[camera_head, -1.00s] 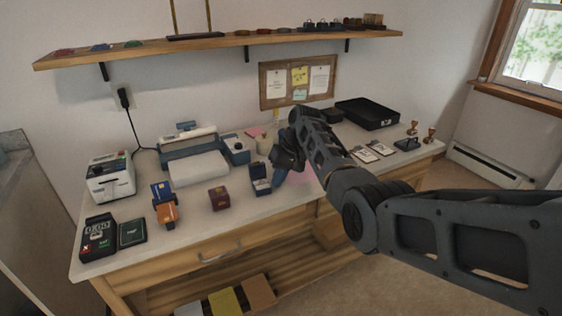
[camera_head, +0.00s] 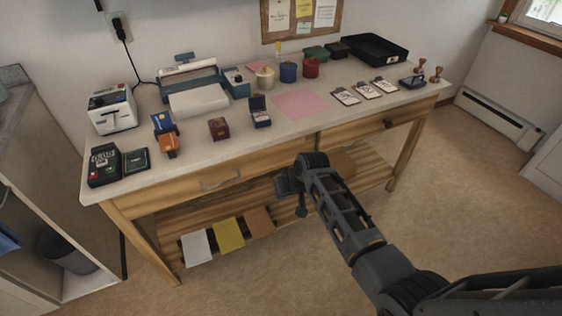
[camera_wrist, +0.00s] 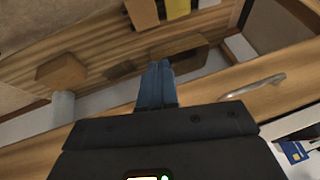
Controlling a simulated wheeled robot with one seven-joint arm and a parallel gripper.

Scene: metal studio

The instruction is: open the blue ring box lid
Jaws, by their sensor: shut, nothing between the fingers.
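The blue ring box (camera_head: 260,113) stands on the workbench near its front edge, in the middle of the head view. Its lid is up, and a pale interior shows below it. My gripper (camera_head: 287,190) is in front of the bench and below the tabletop's edge, well apart from the box. In the wrist view the blue fingers of my gripper (camera_wrist: 156,84) are together with nothing between them. The ring box does not show in the wrist view.
A dark red box (camera_head: 218,128) stands left of the ring box, with a pink sheet (camera_head: 300,104) to the right. A drawer handle (camera_head: 221,181) sticks out from the bench front. Folders (camera_head: 229,235) lie on the lower shelf. The floor in front is clear.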

